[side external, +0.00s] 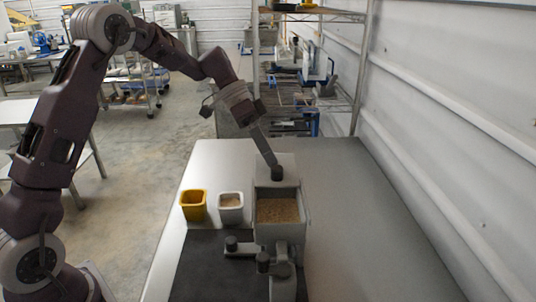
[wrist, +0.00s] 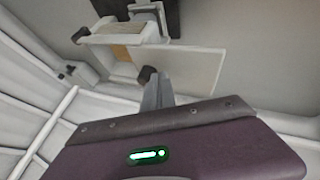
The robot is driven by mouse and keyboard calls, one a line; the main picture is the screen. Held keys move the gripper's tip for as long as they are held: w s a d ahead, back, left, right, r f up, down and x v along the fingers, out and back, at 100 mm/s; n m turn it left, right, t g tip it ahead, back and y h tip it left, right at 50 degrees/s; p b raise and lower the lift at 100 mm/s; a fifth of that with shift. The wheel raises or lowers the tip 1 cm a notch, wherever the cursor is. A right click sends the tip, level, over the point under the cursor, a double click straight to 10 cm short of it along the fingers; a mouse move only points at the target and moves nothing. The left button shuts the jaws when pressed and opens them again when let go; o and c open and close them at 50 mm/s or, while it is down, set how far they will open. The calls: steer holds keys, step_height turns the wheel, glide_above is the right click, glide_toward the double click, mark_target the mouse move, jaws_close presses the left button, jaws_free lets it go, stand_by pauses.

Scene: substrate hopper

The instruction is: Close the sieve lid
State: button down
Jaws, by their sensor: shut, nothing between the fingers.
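The hopper (side external: 278,228) is a pale box with its top open, and tan substrate (side external: 278,210) shows inside. The sieve lid (side external: 288,161) is a pale plate standing raised at the hopper's far edge; it also shows in the wrist view (wrist: 195,68). A dark round knob (side external: 277,174) sits on the lid, and it shows in the wrist view (wrist: 147,74). My gripper (side external: 271,161) is shut and empty, with its fingertips (wrist: 156,84) right at the knob. I cannot tell whether they touch it.
A yellow cup (side external: 193,206) and a white cup (side external: 231,208) with pale contents stand left of the hopper. Dark-knobbed grey parts (side external: 262,262) sit at the hopper's front by a black mat (side external: 205,270). The table's right side is clear; shelving (side external: 310,80) stands behind.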

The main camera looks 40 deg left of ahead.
steer(key=s+d, duration=0.8)
steer(key=shift+s, duration=0.15)
glide_toward(269, 187)
step_height(269, 187, up, 4)
steer(key=s, duration=0.1)
steer(key=s+d+f+n+t+y, duration=0.1)
steer(key=s+n+t+y, duration=0.3)
steer(key=s, duration=2.1)
steer(key=n+y, duration=0.3)
steer(key=n, duration=0.1)
steer(key=shift+d+t, duration=0.4)
